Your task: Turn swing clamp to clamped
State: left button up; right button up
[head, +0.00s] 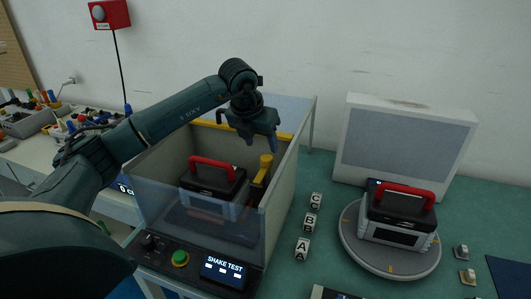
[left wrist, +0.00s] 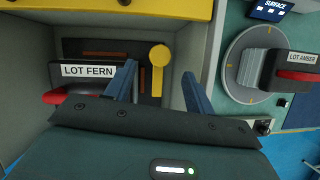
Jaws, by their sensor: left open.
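The swing clamp (head: 261,170) is a yellow lever with a round knob, inside the shake test box at its right side, beside a grey unit with a red handle (head: 212,180). In the left wrist view the clamp (left wrist: 158,70) lies between my fingers, further down, and the unit labelled LOT FERN (left wrist: 88,71) is to its left. My left gripper (head: 260,140) is open and empty above the clamp, fingers pointing down. It also shows in the left wrist view (left wrist: 160,90). I cannot tell whether the clamp is clamped. My right gripper is not in view.
The shake test box has a clear front panel (head: 190,225), a right wall (head: 284,185) and a yellow rear edge (head: 205,123). A second red-handled unit (head: 399,215) sits on a round turntable (head: 352,250) at right. Lettered blocks (head: 309,222) stand between them.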

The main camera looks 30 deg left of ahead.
aim_at(266, 157)
pick_arm(q)
jog(key=x, duration=0.6)
jog(key=shift+w+f+p, duration=0.1)
jog(key=shift+f+p, duration=0.1)
jog(key=shift+p, duration=0.15)
grip_shut()
